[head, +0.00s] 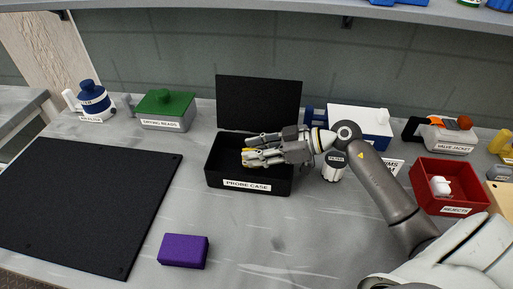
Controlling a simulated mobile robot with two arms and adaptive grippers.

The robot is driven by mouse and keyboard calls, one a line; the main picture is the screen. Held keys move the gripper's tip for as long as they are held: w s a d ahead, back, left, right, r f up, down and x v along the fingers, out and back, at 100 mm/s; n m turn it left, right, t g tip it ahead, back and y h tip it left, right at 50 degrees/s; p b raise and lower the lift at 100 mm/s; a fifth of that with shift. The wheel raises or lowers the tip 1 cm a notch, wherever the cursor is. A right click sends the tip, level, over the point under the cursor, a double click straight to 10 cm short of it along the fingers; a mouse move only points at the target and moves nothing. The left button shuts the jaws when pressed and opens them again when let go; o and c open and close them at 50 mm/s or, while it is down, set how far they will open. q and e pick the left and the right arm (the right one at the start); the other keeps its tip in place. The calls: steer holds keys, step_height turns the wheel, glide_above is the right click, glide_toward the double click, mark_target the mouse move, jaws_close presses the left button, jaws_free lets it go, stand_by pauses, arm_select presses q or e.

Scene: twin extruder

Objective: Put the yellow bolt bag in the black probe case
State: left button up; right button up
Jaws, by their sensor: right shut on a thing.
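The black probe case (220,180) stands open at the middle of the bench, its lid (259,100) upright at the back and a "PROBE CASE" label on its front. My right gripper (250,156) reaches in from the right, with its fingers over the case opening. It is shut on the yellow bolt bag (246,151), of which only a small yellow bit shows between the fingers. The rest of the bag is hidden by the fingers. I cannot tell whether the bag touches the case floor. My left gripper is not in view.
A black mat (80,200) covers the left of the bench, with a purple block (184,251) at the front. A red rejects bin (449,176) stands right. A filter (334,167) stands close to the case's right side, under my right arm.

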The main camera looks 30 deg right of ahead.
steer(key=o, duration=1)
steer(key=shift+r+b, duration=0.45)
steer(key=shift+r, duration=0.1)
steer(key=v, duration=1.2)
steer(key=shift+r, duration=0.1)
